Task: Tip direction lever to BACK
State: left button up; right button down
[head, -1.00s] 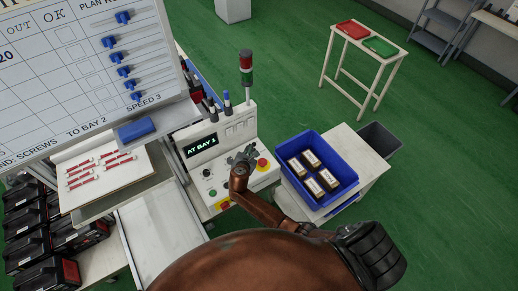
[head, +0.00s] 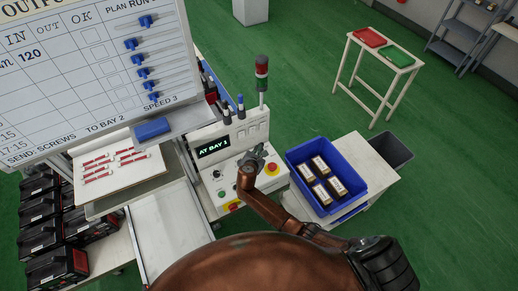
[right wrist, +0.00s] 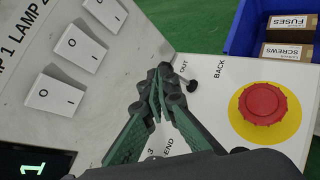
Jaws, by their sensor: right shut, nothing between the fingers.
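The white control console (head: 216,170) stands in the middle of the head view, with a display reading "AT BAY 1". In the right wrist view its panel carries the labels OUT, BACK and a partly hidden SEND. A small black knob (right wrist: 192,85) stands between OUT and BACK; I cannot tell whether it is the direction lever's tip. My right gripper (head: 258,156) is over the panel, and in the wrist view its fingertips (right wrist: 168,84) meet just left of the knob. It is shut and empty. Its fingers hide part of the panel. My left gripper is out of view.
A red stop button (right wrist: 263,104) on a yellow disc sits right of the fingers. White rocker switches (right wrist: 72,43) are on the upright face. A blue crate (head: 291,157) with labelled boxes stands right of the console, and a signal tower (head: 262,72) rises behind.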

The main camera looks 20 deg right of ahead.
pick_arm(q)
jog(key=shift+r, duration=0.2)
pick_arm(e)
jog(key=shift+r, duration=0.15)
jog(key=s+a+p, duration=0.1)
jog(key=a, duration=0.1)
jog(key=s+a+r+p, duration=0.1)
jog(key=s, duration=0.1)
jog(key=shift+a, duration=0.35)
pick_arm(q)
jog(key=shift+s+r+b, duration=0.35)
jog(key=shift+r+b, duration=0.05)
jog(key=shift+b, duration=0.15)
pick_arm(e)
jog(key=s+a+r, duration=0.3)
jog(key=a+r, duration=0.1)
jog(key=r, duration=0.3)
jog(key=shift+s+a, duration=0.2)
jog(key=shift+a, duration=0.15)
